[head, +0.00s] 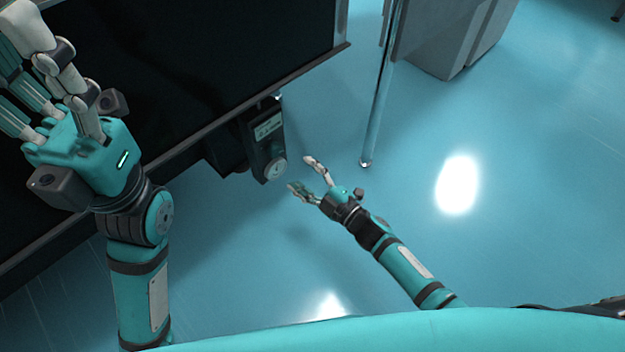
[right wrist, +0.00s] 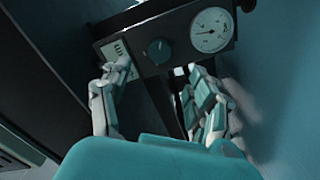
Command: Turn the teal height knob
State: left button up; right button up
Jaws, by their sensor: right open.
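The teal height knob (right wrist: 158,51) is round and dark teal. It sits on the face of a dark control box (right wrist: 178,63), between a white label (right wrist: 117,52) and a round dial gauge (right wrist: 211,30). In the head view the box (head: 262,150) hangs at the table's edge. My right gripper (head: 303,174) is open and empty, just right of the box. In the right wrist view its fingers (right wrist: 157,75) stand apart on either side below the knob, with no contact visible. My left gripper (head: 38,75) is at the upper left, its fingertips partly cut off.
A dark table (head: 200,60) fills the upper left, with the box on its near right edge. A thin upright post (head: 377,110) stands right of the box. A grey cabinet (head: 440,40) is at the top.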

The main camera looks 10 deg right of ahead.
jog(key=v, duration=0.2)
jog(key=shift+s+d, duration=0.2)
dwell(0.3)
